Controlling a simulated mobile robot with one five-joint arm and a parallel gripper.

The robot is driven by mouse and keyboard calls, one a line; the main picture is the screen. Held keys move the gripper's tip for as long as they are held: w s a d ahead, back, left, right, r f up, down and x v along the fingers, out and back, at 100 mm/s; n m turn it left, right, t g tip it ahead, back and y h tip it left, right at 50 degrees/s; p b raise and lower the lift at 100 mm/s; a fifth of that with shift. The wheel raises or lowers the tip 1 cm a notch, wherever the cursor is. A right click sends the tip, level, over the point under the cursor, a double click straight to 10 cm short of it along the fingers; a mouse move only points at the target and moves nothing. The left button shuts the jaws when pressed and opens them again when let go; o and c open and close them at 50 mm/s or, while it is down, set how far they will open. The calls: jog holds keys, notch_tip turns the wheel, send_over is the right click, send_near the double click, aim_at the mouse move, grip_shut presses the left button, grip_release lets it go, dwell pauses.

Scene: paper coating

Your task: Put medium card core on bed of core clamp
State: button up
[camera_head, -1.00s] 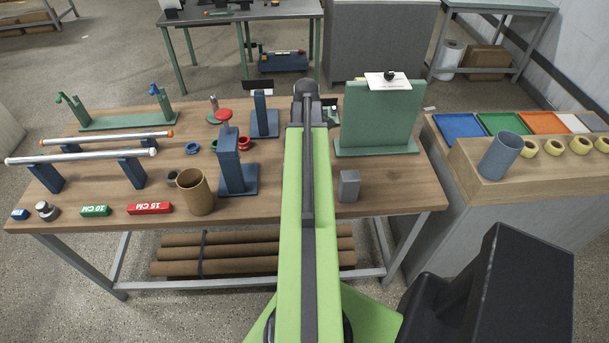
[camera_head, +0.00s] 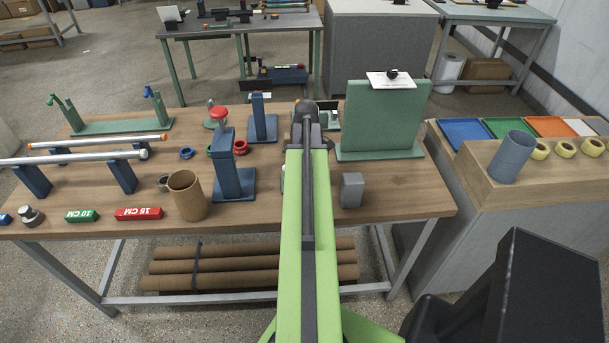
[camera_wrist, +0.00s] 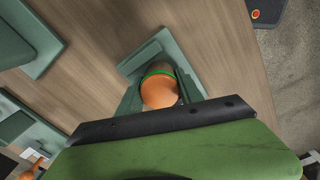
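In the head view my arm covers most of this area; a small green part (camera_head: 329,115) shows just right of the arm's end. My gripper's fingers are hidden in both views; only a black bar and green body show at the bottom of the wrist view.
A brown tube (camera_head: 187,196) stands upright left of my arm, beside a blue stand (camera_head: 233,180). A tall green panel (camera_head: 383,115) and a grey block (camera_head: 352,190) stand to the right. Red (camera_head: 138,213) and green (camera_head: 81,216) length blocks lie at the front left.

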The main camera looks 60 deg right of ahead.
jog(key=o, duration=0.4)
jog(key=shift+r, duration=0.15)
notch_tip(320, 180, up, 12)
jog(key=p, duration=1.2)
